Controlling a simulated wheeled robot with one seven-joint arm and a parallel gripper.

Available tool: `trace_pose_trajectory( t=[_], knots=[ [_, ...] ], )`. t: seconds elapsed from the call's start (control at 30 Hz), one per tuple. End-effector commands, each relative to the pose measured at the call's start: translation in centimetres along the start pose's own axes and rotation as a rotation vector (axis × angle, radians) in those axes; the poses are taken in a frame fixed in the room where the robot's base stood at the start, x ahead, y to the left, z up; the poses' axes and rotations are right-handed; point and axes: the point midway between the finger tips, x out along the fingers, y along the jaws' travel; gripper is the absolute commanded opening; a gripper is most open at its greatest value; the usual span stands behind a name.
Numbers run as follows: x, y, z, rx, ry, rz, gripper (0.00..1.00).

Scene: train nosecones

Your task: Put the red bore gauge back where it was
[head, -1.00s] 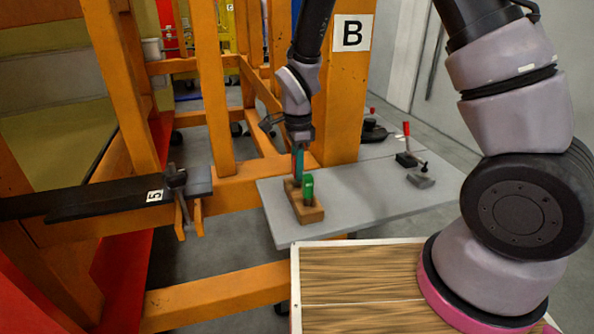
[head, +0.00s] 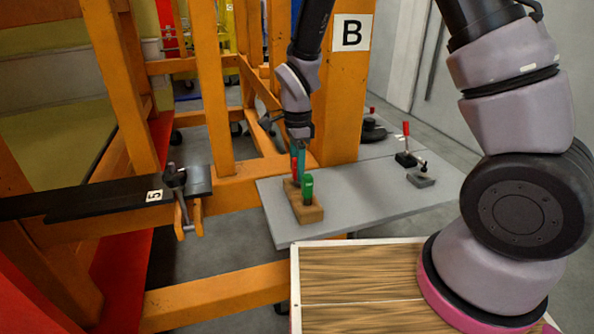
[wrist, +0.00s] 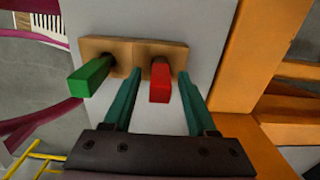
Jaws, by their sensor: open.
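The red bore gauge (wrist: 160,82) stands in a hole of a wooden block (wrist: 116,50), seen in the wrist view. A green gauge (wrist: 90,76) stands in the block's other hole, to its left. My gripper (wrist: 158,78) is open, with one teal finger on each side of the red gauge and a gap visible on both sides. In the head view, my gripper (head: 298,165) points down over the far end of the block (head: 309,214). The red gauge (head: 294,166) shows partly there, behind the green one (head: 307,187). The red gauge's lower end is hidden in the block.
The block stands on a grey shelf (head: 365,195) with free room to its right. A red-levered tool (head: 406,140) and a small grey-based tool (head: 421,178) stand farther right. An orange post (head: 340,110) marked B rises close behind my gripper.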

Motion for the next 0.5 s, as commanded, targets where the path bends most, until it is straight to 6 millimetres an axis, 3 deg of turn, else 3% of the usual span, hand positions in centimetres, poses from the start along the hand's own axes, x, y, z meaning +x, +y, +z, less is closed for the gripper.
trace_pose_trajectory(
  t=[0.3,0.5],
  knots=[
    [-6.9,-0.1,0.1,-0.002,-0.003,-0.006,0.58],
    [-9.9,0.0,0.1,0.000,-0.002,-0.003,0.58]
  ],
)
